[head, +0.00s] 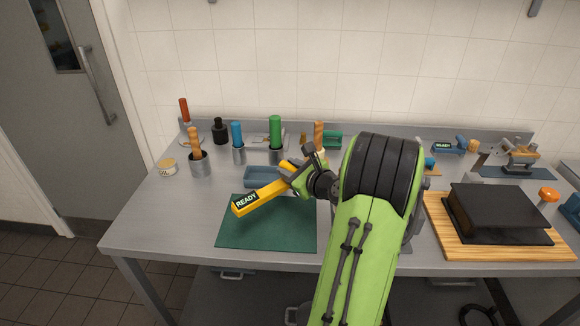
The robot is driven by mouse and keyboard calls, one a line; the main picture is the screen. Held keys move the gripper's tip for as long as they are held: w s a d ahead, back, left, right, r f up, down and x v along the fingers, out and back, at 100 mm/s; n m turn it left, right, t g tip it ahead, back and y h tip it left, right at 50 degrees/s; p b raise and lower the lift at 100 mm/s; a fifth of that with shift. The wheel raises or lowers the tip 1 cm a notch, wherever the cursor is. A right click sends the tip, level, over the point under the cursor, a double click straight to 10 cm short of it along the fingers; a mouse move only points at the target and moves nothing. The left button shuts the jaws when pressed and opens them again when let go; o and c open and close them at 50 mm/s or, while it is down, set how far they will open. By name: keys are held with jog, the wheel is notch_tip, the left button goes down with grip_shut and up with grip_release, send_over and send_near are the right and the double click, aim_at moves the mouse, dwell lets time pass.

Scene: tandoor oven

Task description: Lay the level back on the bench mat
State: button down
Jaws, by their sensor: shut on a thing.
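The yellow level (262,198) carries a dark label reading "READY" near its left end. It is above the dark green bench mat (268,234), slanting from lower left to upper right. My gripper (291,172) is shut on the level near its right end. The arm comes in from the lower right and hides part of the bench. The level appears to be held over the mat's upper left part; I cannot tell how high above it is.
A blue-grey tray (262,176) lies just behind the mat. Several handled tools stand in metal cups, including a green one (276,132) and a blue one (237,135). A wooden board (470,246) with a black block (497,212) is at the right. The mat's front is clear.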

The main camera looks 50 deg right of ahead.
jog(key=shift+f+b, duration=2.25)
jog(key=shift+f, duration=1.6)
jog(key=shift+f, duration=0.6)
grip_release()
jog(key=shift+s, duration=0.1)
jog(key=shift+v, duration=4.45)
